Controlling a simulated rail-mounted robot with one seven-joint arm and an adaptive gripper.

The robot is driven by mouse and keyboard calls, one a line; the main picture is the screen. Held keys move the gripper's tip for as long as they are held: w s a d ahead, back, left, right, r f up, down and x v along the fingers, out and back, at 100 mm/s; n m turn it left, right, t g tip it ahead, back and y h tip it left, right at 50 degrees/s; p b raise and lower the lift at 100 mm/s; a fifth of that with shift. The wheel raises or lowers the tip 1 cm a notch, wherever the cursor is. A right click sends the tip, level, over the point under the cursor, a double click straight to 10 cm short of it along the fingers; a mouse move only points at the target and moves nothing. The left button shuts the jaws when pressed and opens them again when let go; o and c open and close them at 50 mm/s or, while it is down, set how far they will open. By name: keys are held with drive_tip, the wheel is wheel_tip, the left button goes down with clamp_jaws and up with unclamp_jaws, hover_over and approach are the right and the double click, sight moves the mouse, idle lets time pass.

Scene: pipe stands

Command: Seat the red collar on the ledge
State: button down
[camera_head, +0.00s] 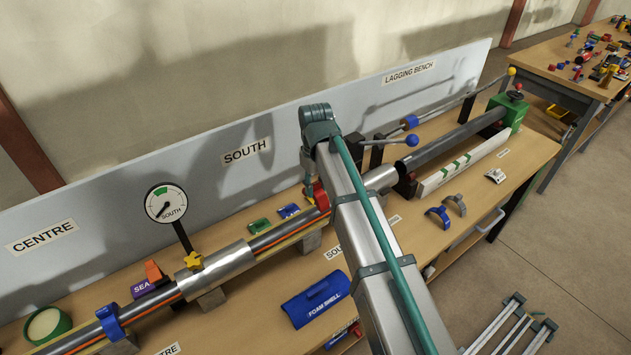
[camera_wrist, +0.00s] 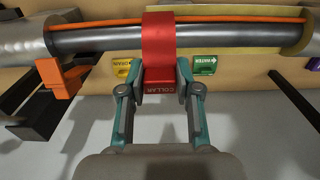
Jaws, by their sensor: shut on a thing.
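The red collar (camera_wrist: 159,38), a curved band marked COLLAR, lies across the grey pipe (camera_wrist: 225,37) in the wrist view. My gripper (camera_wrist: 160,84) is shut on the collar's labelled end, with one finger on each side. In the head view the collar (camera_head: 321,197) shows only partly beside my arm, on the pipe's south stretch. I cannot tell whether it touches the pipe all round. A tan strip (camera_wrist: 235,14) runs along the pipe; I cannot tell whether this is the ledge. An orange line (camera_wrist: 230,21) runs along the pipe and passes out of sight at the collar.
Silver sleeves (camera_head: 221,272) flank the bare stretch. A yellow tag (camera_wrist: 122,66) and a green tag (camera_wrist: 204,66) lie close to my fingers. An orange clamp (camera_wrist: 58,78) is nearby.

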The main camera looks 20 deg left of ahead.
sight(316, 183)
drive_tip(key=shift+f+b, duration=0.95)
drive_tip(key=shift+f, duration=2.05)
drive_tip(key=shift+f, duration=0.4)
drive_tip(key=c, duration=0.7)
unclamp_jaws()
wheel_tip(316, 183, up, 12)
drive_tip(key=shift+r, duration=0.1)
drive_tip(key=shift+d, duration=0.1)
